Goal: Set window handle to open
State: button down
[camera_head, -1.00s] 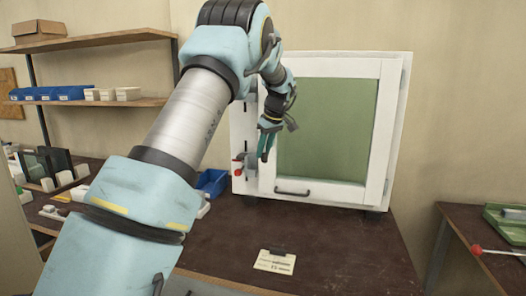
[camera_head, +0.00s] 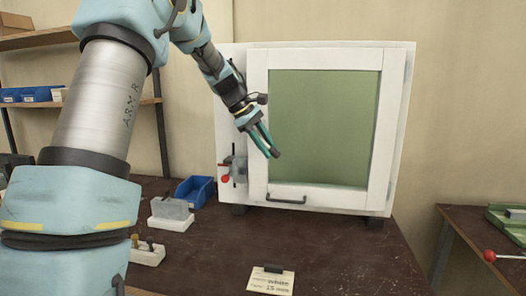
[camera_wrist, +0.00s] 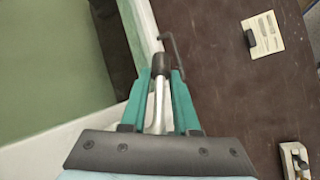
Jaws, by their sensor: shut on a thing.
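The window is a white frame (camera_head: 325,58) around a green pane (camera_head: 318,130), standing upright on the bench. My gripper (camera_head: 273,152) is in front of its lower left part, tilted down to the right. In the wrist view my gripper (camera_wrist: 166,74) has its teal fingers closed around a pale metal lever with a dark end (camera_wrist: 158,66), which looks like the window handle. The fingers hide part of it, and it is not clear in the head view. A black bar pull (camera_head: 287,200) sits on the bottom rail, apart from the fingers; it also shows in the wrist view (camera_wrist: 172,46).
A clamp with a red knob (camera_head: 225,179) is at the frame's left edge. A blue bin (camera_head: 196,190) and small fixtures (camera_head: 172,213) stand left on the bench. A card (camera_head: 270,282) lies in front. The bench right of the card is clear.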

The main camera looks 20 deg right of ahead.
jog(key=h, duration=0.1)
jog(key=r+g+h+b, duration=0.1)
jog(key=h, duration=0.1)
jog(key=shift+s+d+r+g, duration=0.1)
jog(key=shift+s+d+g, duration=0.05)
jog(key=shift+d+g, duration=0.15)
jog(key=shift+s+d+r+n+g+h+b, duration=0.15)
jog(key=shift+r+g+h+b, duration=0.2)
jog(key=shift+h, duration=0.35)
jog(key=shift+w+r+n+g+h+b, duration=0.1)
jog(key=shift+r+n+g+h+b, duration=0.25)
jog(key=shift+h, duration=0.35)
jog(key=shift+s+d+r+g+h+b, duration=0.1)
jog(key=shift+r+g+h+b, duration=0.1)
jog(key=shift+r+h, duration=0.35)
jog(key=shift+f, duration=0.1)
jog(key=c, duration=0.6)
grip_release()
jog(key=shift+c, duration=0.2)
jog(key=shift+a, duration=0.1)
jog(key=b+v, duration=0.2)
jog(key=v, duration=0.8)
jog(key=shift+a, duration=0.35)
jog(key=shift+f, duration=0.1)
